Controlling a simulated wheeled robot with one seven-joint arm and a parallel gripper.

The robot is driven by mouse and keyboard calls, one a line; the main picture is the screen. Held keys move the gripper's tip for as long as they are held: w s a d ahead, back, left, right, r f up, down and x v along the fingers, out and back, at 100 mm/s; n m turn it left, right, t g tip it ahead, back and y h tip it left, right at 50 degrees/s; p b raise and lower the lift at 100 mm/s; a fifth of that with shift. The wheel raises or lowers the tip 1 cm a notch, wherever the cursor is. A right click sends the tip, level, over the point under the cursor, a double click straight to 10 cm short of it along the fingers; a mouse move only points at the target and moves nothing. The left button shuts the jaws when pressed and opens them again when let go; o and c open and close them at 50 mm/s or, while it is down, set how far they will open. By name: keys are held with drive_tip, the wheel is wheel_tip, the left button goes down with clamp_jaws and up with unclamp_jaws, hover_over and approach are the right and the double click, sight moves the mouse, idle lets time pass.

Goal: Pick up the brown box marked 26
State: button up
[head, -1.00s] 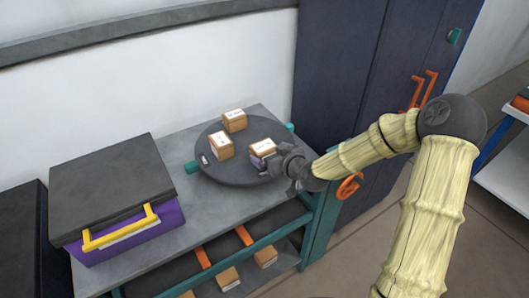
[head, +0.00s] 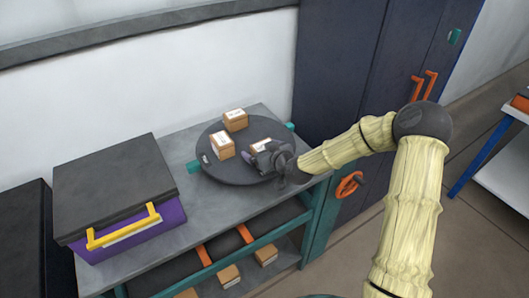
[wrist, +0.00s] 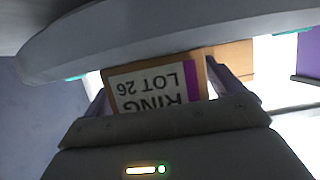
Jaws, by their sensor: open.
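The brown box marked 26 (wrist: 155,88) shows in the wrist view with a white label reading LOT 26, upside down, and a purple stripe. In the head view this box (head: 259,144) sits on the right part of a dark round turntable (head: 232,176), partly hidden by my gripper. My gripper (head: 266,155) is open at the box. In the wrist view its fingers (wrist: 158,88) stand on both sides of the box. I cannot tell whether they touch it.
Two other brown boxes stand on the turntable, one at the back (head: 236,120) and one at the left (head: 222,146). A purple case with a black lid (head: 115,185) stands on the grey bench to the left. A dark cabinet (head: 350,80) stands behind on the right.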

sight(262, 142)
drive_tip(key=c, duration=1.1)
drive_tip(key=shift+r, duration=0.2)
wheel_tip(262, 142, up, 10)
drive_tip(key=shift+f+b, duration=0.1)
drive_tip(key=shift+b, duration=0.2)
